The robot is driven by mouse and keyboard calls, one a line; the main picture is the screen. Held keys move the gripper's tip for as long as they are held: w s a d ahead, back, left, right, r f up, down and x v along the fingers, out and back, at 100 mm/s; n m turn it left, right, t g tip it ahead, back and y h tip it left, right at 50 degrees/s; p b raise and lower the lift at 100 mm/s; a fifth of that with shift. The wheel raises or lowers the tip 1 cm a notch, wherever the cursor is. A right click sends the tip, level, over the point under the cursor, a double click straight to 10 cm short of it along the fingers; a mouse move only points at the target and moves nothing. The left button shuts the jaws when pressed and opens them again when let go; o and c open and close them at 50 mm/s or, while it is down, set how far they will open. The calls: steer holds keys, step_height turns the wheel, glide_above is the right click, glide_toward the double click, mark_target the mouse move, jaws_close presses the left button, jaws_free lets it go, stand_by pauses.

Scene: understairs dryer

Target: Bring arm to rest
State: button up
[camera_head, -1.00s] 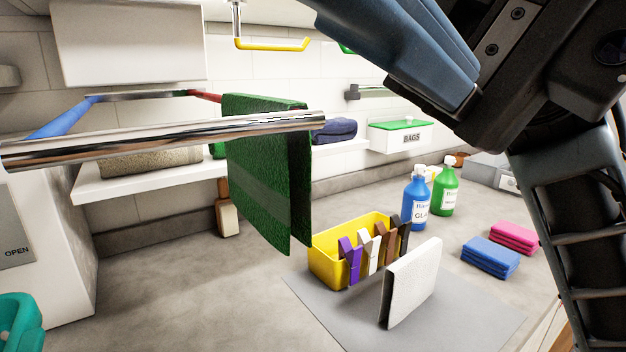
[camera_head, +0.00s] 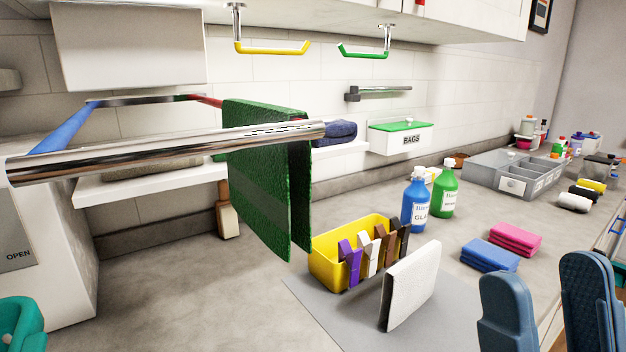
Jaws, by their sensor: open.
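My gripper (camera_head: 546,270) shows at the lower right edge. Its two blue fingers point upward and stand apart, with nothing between them. The rest of my arm is out of view. A green cloth (camera_head: 258,170) hangs folded over the chrome rail (camera_head: 120,153) at left, well apart from my gripper.
A yellow bin (camera_head: 325,262) with several pegs and a white folded pad (camera_head: 411,285) stand on a grey mat (camera_head: 465,325), left of my gripper. Blue cloths (camera_head: 489,255), pink cloths (camera_head: 515,238) and two bottles (camera_head: 415,203) stand behind. Hooks (camera_head: 270,48) hang above.

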steer(key=s+d+f+m+g+h, duration=0.2)
steer(key=s+f+m+g+h, duration=0.15)
steer(key=f, duration=0.35)
steer(key=s+d+f+m+g+h, duration=0.1)
steer(key=s+f+m+g+h, duration=0.2)
steer(key=f, duration=0.4)
steer(key=s+d+f+n+g, duration=0.1)
steer(key=s+d+f+g, duration=0.1)
steer(key=s+f+g, duration=0.2)
steer(key=s+d+f+n+g+h, duration=0.1)
steer(key=s+d+f+g, duration=0.1)
steer(key=s+f+g, duration=0.2)
steer(key=s+f, duration=0.3)
steer(key=s, duration=0.3)
steer(key=shift+s+d+f+n, duration=0.15)
steer(key=shift+d+f+n, duration=0.1)
steer(key=shift+d+n, duration=0.1)
